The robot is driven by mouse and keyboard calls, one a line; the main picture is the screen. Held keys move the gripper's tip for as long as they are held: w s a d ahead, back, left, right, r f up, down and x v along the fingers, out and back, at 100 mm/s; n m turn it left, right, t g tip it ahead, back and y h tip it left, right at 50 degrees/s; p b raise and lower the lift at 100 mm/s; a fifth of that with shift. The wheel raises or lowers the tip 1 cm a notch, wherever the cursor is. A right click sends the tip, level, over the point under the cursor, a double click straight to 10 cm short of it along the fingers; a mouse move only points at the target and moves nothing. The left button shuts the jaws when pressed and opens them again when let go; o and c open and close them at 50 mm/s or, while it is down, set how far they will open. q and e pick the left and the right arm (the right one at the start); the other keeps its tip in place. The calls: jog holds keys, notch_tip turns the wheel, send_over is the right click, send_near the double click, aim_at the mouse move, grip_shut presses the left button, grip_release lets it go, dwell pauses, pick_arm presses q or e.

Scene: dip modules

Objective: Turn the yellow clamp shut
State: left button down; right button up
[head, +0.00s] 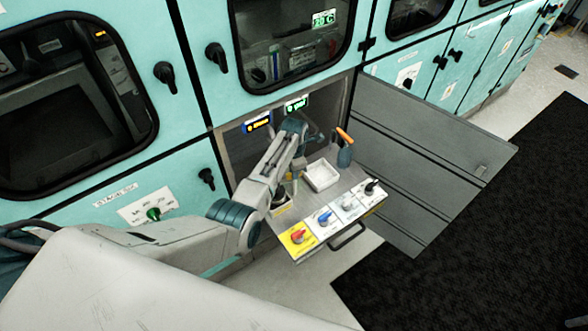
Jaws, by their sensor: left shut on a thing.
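A yellow plate with a red knob (298,236) sits at the front left corner of the pulled-out drawer; it is the only yellow control I see there. The knob's exact angle is too small to read. My left gripper (294,190) points down over the drawer, behind the yellow plate and apart from the red knob. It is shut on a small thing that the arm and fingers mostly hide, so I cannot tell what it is. My right gripper is not in view.
A white tray (322,187) and an orange-handled tool (345,148) stand behind. A small beige box (281,209) is at left. The open grey door (425,150) bounds the right.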

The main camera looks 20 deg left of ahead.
pick_arm(q)
jog(key=shift+n, duration=1.5)
jog(key=c, duration=1.4)
grip_release()
jog(key=shift+r, duration=0.65)
notch_tip(320, 180, up, 10)
jog(key=b, duration=0.2)
jog(key=shift+f+b, duration=0.2)
jog(key=shift+b, duration=0.2)
